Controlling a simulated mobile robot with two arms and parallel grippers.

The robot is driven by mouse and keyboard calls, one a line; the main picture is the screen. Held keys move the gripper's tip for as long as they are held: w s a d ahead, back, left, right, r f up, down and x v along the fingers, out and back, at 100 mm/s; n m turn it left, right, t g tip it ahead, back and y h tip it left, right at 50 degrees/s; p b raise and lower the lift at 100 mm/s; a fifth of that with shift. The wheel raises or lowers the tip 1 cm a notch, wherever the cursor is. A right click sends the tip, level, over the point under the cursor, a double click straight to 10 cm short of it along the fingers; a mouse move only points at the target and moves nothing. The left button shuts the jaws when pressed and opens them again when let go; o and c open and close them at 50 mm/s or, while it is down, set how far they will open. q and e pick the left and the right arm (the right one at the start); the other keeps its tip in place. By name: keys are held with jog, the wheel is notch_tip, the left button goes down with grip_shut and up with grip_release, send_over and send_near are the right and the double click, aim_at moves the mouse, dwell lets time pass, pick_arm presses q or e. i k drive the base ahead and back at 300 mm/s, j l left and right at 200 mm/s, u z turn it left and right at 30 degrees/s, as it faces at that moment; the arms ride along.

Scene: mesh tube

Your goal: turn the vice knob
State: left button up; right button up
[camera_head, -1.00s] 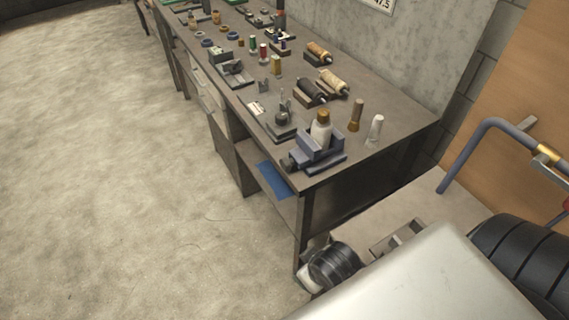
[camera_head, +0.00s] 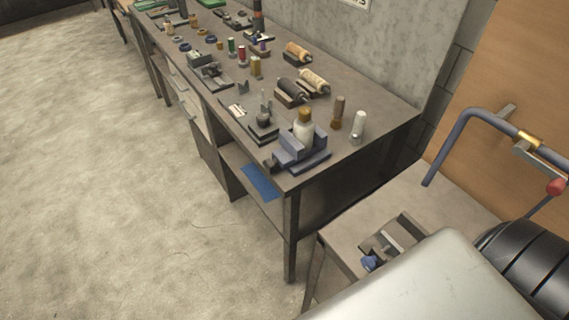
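A small grey vice (camera_head: 392,240) sits on the low table at the lower right. A blue knob (camera_head: 369,263) shows at its near left end, close to the table's edge. A second vice-like block, blue-grey (camera_head: 314,160), stands at the near corner of the long workbench. A white bottle with a brown cap (camera_head: 304,127) stands in it, and a small dark part (camera_head: 270,165) juts from its left end. Neither of my grippers shows.
The long workbench (camera_head: 360,98) carries spools, rollers and small tools. A bent blue-grey bar (camera_head: 470,115) with a red knob (camera_head: 555,187) stands at the right. My pale body and a dark ribbed part fill the lower right. The floor at the left is clear.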

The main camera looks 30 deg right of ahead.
aim_at(269, 165)
jog(key=i+z, duration=0.1)
jog(key=z, duration=2.15)
jog(key=j+z, duration=0.3)
jog(key=z, duration=0.15)
jog(key=j+z, duration=0.3)
jog(key=z, duration=0.15)
jog(key=j+z, duration=0.3)
jog(key=z, duration=0.15)
jog(key=k+j+z, duration=0.15)
jog(key=z, duration=0.3)
jog(key=k+j+z, duration=0.2)
jog(key=j+z, duration=0.25)
jog(key=l, duration=0.1)
